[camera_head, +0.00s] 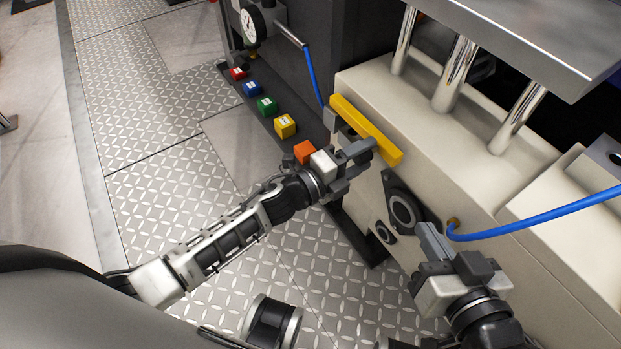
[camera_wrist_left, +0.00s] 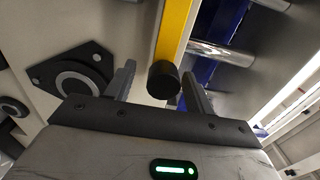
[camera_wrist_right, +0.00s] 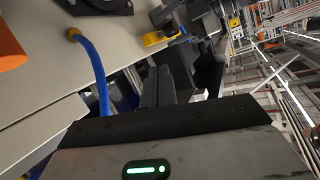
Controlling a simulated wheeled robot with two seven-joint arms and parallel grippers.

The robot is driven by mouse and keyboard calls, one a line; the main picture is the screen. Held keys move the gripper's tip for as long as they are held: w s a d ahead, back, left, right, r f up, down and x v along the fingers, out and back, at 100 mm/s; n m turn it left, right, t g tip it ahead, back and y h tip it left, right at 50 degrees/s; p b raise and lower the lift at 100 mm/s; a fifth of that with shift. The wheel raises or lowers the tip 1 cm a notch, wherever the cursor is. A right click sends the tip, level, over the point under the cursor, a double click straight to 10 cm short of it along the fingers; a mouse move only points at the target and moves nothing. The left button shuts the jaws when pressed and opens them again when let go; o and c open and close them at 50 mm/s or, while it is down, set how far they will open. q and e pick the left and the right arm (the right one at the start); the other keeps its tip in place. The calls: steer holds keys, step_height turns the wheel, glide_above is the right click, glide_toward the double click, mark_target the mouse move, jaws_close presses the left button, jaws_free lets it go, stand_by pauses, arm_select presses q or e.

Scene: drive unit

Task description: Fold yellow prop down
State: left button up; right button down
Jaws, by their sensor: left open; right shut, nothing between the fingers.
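The yellow prop (camera_head: 372,132) is a long bar lying along the top front edge of the cream machine body (camera_head: 400,120). My left gripper (camera_head: 366,154) is open at the bar's near end. In the left wrist view the yellow prop (camera_wrist_left: 174,30) runs away upward, and a black round knob (camera_wrist_left: 163,80) at its near end sits between the open fingers. I cannot tell whether a finger touches it. My right gripper (camera_head: 432,240) is shut and empty, close to the machine front by the brass hose fitting (camera_head: 453,224).
A blue hose (camera_head: 540,217) runs right from the brass fitting. A dark flange (camera_head: 402,208) is on the machine front. Coloured blocks, including a yellow one (camera_head: 285,126), line a dark strip at left. Chrome columns (camera_head: 455,75) carry a metal plate (camera_head: 540,35). Patterned floor (camera_head: 150,130) is open at left.

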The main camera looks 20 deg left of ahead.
arm_select(q)
steer(key=p+v, duration=0.2)
steer(key=v, duration=1.2)
steer(key=shift+s+a, duration=0.25)
steer(key=shift+a, duration=0.05)
arm_select(e)
steer(key=shift+w+d+f+g+h, duration=0.1)
steer(key=shift+d+f+g+h, duration=0.15)
steer(key=shift+f, duration=0.3)
steer(key=shift+w+d+f+g+h, duration=0.1)
steer(key=shift+f+g+h, duration=0.2)
steer(key=shift+f, duration=0.2)
steer(key=shift+s+r, duration=0.1)
